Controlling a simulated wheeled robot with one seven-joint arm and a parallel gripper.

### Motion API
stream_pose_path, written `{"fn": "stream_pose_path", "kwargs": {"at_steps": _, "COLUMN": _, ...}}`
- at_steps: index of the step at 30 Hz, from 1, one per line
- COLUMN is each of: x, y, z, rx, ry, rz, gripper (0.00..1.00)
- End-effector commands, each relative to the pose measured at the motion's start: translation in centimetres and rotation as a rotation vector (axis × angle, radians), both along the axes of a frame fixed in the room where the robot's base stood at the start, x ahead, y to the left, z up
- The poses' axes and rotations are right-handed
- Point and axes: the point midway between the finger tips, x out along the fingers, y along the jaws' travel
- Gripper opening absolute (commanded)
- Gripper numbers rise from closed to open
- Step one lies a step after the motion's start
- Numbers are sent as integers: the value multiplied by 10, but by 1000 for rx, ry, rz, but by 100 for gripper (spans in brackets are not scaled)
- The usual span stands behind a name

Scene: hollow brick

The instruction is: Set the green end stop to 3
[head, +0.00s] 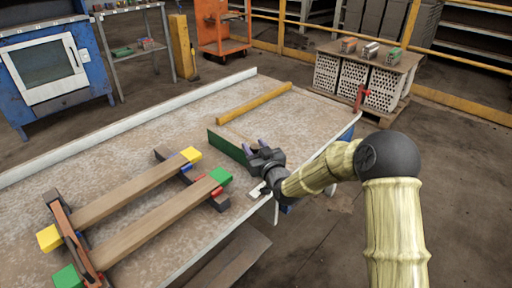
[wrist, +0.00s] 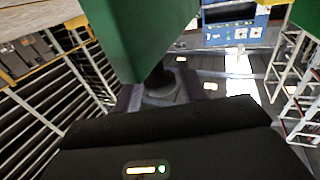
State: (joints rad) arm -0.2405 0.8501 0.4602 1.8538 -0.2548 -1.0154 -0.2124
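The green end stop (head: 228,147) looks like a long upright green bar standing on the workbench (head: 150,122), right of its middle. My gripper (head: 254,147) is at the bar's near right end, with two purple-tipped fingers apart. In the wrist view a large green face (wrist: 140,35) fills the top middle, close to my gripper (wrist: 163,97). A dark rounded part shows below the green, between the fingers; I cannot tell whether they touch it. No number or scale marking is readable.
A long yellow bar (head: 255,103) lies beyond the green one. Two wooden rails (head: 140,190) with yellow and green end blocks lie at the left front. A white rail runs along the far edge. A brick pallet (head: 350,80) stands behind. The bench between the bars is clear.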

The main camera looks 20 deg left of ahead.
Motion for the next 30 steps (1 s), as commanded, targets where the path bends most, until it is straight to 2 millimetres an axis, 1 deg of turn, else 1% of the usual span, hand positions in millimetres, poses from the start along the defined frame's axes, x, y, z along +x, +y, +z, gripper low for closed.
{"fn": "stream_pose_path", "kwargs": {"at_steps": 10, "x": 0, "y": -1, "z": 0, "rx": 0, "ry": 0, "rz": 0, "gripper": 49}}
{"fn": "stream_pose_path", "kwargs": {"at_steps": 14, "x": -5, "y": -5, "z": 0, "rx": -1, "ry": 1, "rz": 0, "gripper": 49}}
{"fn": "stream_pose_path", "kwargs": {"at_steps": 20, "x": -22, "y": -23, "z": 1, "rx": -2, "ry": 2, "rz": -2, "gripper": 49}}
{"fn": "stream_pose_path", "kwargs": {"at_steps": 30, "x": -63, "y": -63, "z": 1, "rx": -2, "ry": 2, "rz": -1, "gripper": 49}}
